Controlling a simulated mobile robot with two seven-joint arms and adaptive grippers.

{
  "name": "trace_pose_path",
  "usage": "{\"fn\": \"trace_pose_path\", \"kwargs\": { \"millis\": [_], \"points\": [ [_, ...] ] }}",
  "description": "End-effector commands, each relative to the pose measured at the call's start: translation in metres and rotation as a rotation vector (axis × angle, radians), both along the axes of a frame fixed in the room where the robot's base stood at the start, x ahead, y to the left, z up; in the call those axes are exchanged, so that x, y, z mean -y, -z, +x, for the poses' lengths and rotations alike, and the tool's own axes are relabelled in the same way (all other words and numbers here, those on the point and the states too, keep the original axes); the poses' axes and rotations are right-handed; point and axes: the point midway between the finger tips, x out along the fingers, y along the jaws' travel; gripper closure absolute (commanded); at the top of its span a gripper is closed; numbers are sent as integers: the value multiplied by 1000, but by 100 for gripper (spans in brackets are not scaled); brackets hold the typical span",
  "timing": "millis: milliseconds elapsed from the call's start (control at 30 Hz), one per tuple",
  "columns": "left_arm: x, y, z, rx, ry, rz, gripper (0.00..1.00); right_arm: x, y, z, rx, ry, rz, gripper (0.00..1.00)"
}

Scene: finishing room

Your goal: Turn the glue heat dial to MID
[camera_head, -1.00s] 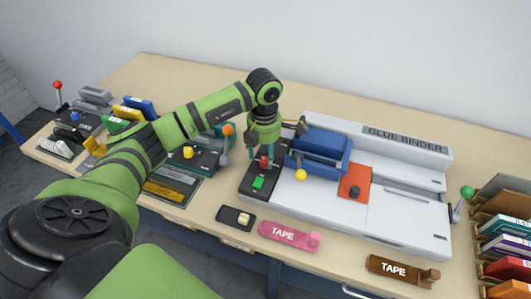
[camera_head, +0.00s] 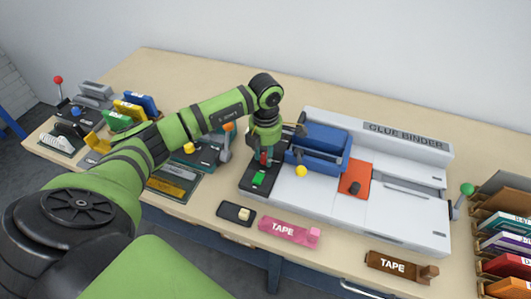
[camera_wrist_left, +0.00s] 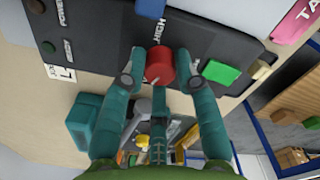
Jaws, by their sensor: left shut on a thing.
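The red glue heat dial (camera_wrist_left: 160,66) sits on the dark control panel (camera_wrist_left: 100,45) at the left end of the glue binder (camera_head: 408,138). The word HIGH is printed beside the dial in the wrist view, and a small pale mark shows on the knob. I cannot read a MID label. My left gripper (camera_wrist_left: 159,75) is shut on the dial, with one green finger on each side. In the head view the left gripper (camera_head: 264,158) points down at the panel and partly hides the dial. My right gripper is not in view.
A green button (camera_head: 258,179) sits on the panel close to the dial. A blue clamp (camera_head: 322,145) with a yellow knob (camera_head: 301,171) stands to the right. A pink tape dispenser (camera_head: 283,230) and a small black switch box (camera_head: 234,212) lie in front.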

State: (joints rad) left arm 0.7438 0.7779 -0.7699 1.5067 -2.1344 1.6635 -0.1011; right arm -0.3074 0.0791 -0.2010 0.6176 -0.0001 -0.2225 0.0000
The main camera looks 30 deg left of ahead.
Motion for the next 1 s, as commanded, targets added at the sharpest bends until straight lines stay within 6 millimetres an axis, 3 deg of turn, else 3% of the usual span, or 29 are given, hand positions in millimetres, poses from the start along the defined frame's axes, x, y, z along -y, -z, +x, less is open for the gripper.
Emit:
{"fn": "trace_pose_path", "kwargs": {
  "millis": [367,1000],
  "points": [
    [-1,5,0,0,215,2,100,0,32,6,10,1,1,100],
    [0,5,0,0,817,1,100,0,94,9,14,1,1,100]
  ]
}}
